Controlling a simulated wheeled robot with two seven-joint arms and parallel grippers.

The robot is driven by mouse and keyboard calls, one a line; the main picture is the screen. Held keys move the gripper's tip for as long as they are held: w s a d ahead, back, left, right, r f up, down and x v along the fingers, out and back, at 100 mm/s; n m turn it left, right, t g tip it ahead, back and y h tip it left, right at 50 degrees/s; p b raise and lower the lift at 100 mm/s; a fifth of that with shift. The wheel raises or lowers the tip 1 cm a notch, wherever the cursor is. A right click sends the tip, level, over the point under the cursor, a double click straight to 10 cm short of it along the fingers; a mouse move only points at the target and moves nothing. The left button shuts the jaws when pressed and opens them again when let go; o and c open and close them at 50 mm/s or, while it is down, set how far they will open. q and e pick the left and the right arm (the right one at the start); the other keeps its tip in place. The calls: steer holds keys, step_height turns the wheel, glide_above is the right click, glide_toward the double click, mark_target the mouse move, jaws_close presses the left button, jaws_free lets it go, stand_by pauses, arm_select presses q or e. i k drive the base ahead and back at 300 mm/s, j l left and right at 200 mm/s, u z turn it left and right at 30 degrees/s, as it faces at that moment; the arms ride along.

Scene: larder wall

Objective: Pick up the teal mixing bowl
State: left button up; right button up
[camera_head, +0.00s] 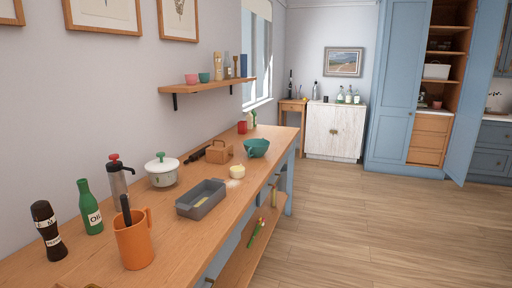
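The teal mixing bowl (257,149) stands on the long wooden counter (187,223), toward its far end and close to the right edge. Something sticks up at its rim, too small to make out. A small wooden box with a handle (219,153) stands just left of it. A small teal cup (204,77) on the wall shelf is a separate thing. Neither of my grippers shows in the head view.
Nearer on the counter are a grey loaf tin (202,198), a yellow piece (237,172), a white lidded pot (162,170), an orange mug (133,240), a green oil bottle (90,207) and a dark mill (48,231). The wooden floor (345,210) to the right is clear.

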mark_target(255, 148)
steer(key=i+l+u, duration=0.15)
steer(key=i+l, duration=0.25)
steer(key=i, duration=0.2)
steer(key=i+l+u, duration=0.15)
steer(key=i+l, duration=0.35)
steer(key=i+l+u, duration=0.15)
steer(key=i+l, duration=0.4)
steer(key=i+l+u, duration=0.2)
steer(key=i+l, duration=0.35)
steer(key=i+l+u, duration=0.15)
steer(key=i+l, duration=0.35)
steer(key=l, duration=0.3)
steer(key=i+j+u, duration=0.1)
steer(key=i+u, duration=0.2)
steer(key=i, duration=0.55)
